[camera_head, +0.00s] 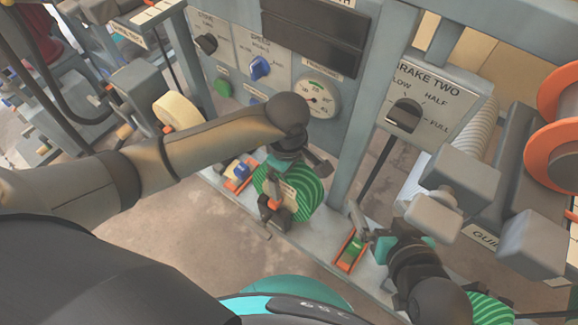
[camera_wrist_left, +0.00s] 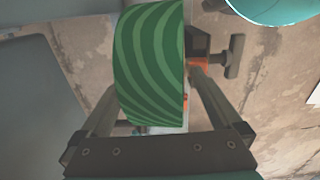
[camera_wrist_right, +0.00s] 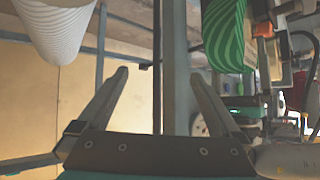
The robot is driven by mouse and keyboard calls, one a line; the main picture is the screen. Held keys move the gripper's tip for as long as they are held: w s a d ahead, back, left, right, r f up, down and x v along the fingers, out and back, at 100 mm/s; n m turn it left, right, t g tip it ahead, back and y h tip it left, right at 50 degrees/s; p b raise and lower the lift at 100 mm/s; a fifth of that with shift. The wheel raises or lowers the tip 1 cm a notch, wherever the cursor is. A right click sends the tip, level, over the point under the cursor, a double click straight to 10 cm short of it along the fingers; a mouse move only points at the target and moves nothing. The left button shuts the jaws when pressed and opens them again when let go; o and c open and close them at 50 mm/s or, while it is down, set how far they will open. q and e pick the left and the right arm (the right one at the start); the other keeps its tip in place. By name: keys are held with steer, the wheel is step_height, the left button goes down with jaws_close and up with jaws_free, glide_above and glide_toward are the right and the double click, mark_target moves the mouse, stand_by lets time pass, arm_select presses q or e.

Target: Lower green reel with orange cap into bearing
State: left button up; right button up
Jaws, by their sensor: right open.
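The green striped reel (camera_head: 314,193) hangs upright below my left gripper (camera_head: 284,168) in front of the machine. Its orange cap (camera_head: 274,199) faces me, near a dark bearing with a T-handle (camera_head: 277,220). In the left wrist view the reel (camera_wrist_left: 148,65) fills the space between the fingers of my left gripper (camera_wrist_left: 158,95), which appears shut on it. Whether the reel is seated cannot be told. My right gripper (camera_wrist_right: 160,75) is open and empty; the reel (camera_wrist_right: 224,35) is right of it.
The machine panel has a dial gauge (camera_head: 318,98) and knobs behind the reel. An orange-framed block (camera_head: 350,250) sits on the rail between the arms. A white cylinder (camera_wrist_right: 58,30) is left of the right gripper.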

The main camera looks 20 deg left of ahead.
arm_select(q)
steer(key=shift+s+a+f, duration=0.2)
steer(key=shift+s, duration=0.2)
arm_select(e)
steer(key=shift+d, duration=0.1)
arm_select(q)
steer(key=shift+w+r+p, duration=0.1)
steer(key=shift+r+p, duration=0.6)
steer(key=shift+r, duration=0.5)
step_height(320, 180, up, 3)
steer(key=shift+w+d+r+p, duration=0.1)
steer(key=shift+w+p, duration=0.05)
steer(key=shift+p, duration=0.6)
step_height(320, 180, up, 2)
steer(key=shift+r+p, duration=0.2)
steer(key=shift+p, duration=0.4)
arm_select(e)
steer(key=s+d+g+h, duration=0.3)
steer(key=s+d+g, duration=0.2)
steer(key=d, duration=0.1)
arm_select(q)
step_height(320, 180, up, 8)
steer(key=p, duration=0.3)
steer(key=shift+f, duration=0.15)
arm_select(e)
step_height(320, 180, down, 8)
steer(key=g, duration=0.1)
steer(key=shift+s+d+r+g, duration=0.15)
steer(key=shift+s+g, duration=0.15)
steer(key=shift+s, duration=0.1)
